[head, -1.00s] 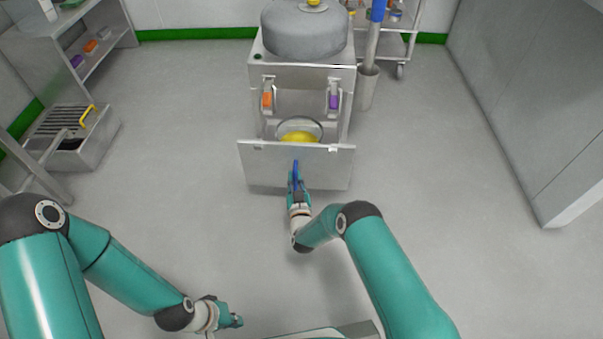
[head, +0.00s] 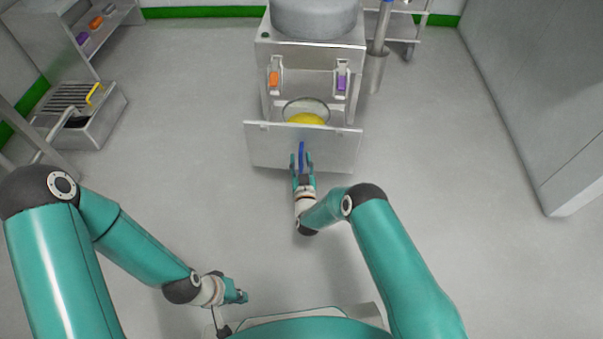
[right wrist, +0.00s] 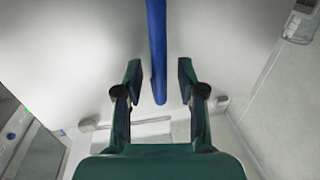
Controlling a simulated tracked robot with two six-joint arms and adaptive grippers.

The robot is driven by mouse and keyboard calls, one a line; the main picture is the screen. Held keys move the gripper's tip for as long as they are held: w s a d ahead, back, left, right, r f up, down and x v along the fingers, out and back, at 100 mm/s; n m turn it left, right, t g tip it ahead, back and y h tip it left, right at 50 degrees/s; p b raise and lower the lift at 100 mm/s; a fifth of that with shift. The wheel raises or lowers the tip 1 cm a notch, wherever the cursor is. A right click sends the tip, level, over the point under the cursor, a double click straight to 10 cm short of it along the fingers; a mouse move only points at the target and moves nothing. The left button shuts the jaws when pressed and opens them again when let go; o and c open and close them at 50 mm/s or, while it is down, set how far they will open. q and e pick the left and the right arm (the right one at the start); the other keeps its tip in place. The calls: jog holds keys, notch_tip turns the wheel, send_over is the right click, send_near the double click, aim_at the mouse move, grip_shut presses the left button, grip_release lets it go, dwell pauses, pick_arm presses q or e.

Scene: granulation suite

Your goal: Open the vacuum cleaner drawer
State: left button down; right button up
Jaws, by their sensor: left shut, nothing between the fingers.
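The vacuum cleaner (head: 310,57) stands ahead, a steel cabinet with a grey rounded top. Its drawer (head: 270,148) stands out from the cabinet, with a wide steel front panel. A round container with something yellow (head: 306,118) shows behind the panel. A blue upright handle (head: 302,152) is on the panel. My right gripper (head: 302,160) is at the handle with its fingers spread. In the right wrist view the blue handle (right wrist: 157,50) runs between the open fingers, apart from both. My left gripper (head: 243,297) is shut and empty, low over the floor near my base.
Orange (head: 274,79) and purple (head: 341,83) latches sit on the cabinet front. A floor drain box (head: 107,112) and steel shelf stand at left. A steel cart (head: 418,30) is behind right, a grey cabinet (head: 540,100) at right. The floor between is clear.

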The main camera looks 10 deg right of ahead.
jog(key=s, duration=1.1)
jog(key=shift+s+a, duration=0.25)
jog(key=shift+s, duration=0.05)
jog(key=w+d+r+m+g, duration=0.1)
jog(key=d+r+g, duration=0.2)
jog(key=d+r, duration=0.55)
jog(key=s+a+f+g+y, duration=0.1)
jog(key=s+f+g, duration=0.3)
jog(key=s, duration=0.5)
jog(key=s+a+f+g+y, duration=0.2)
jog(key=s+g, duration=0.3)
jog(key=s, duration=0.5)
jog(key=s+a+f+g+y, duration=0.1)
jog(key=s+f+g, duration=0.3)
jog(key=s, duration=0.5)
notch_tip(320, 180, up, 39)
jog(key=s+g+p, duration=0.1)
jog(key=p, duration=3.6)
jog(key=shift+a+f+m+y+p, duration=0.2)
jog(key=shift+a+m+y+p, duration=0.1)
jog(key=shift+p, duration=0.1)
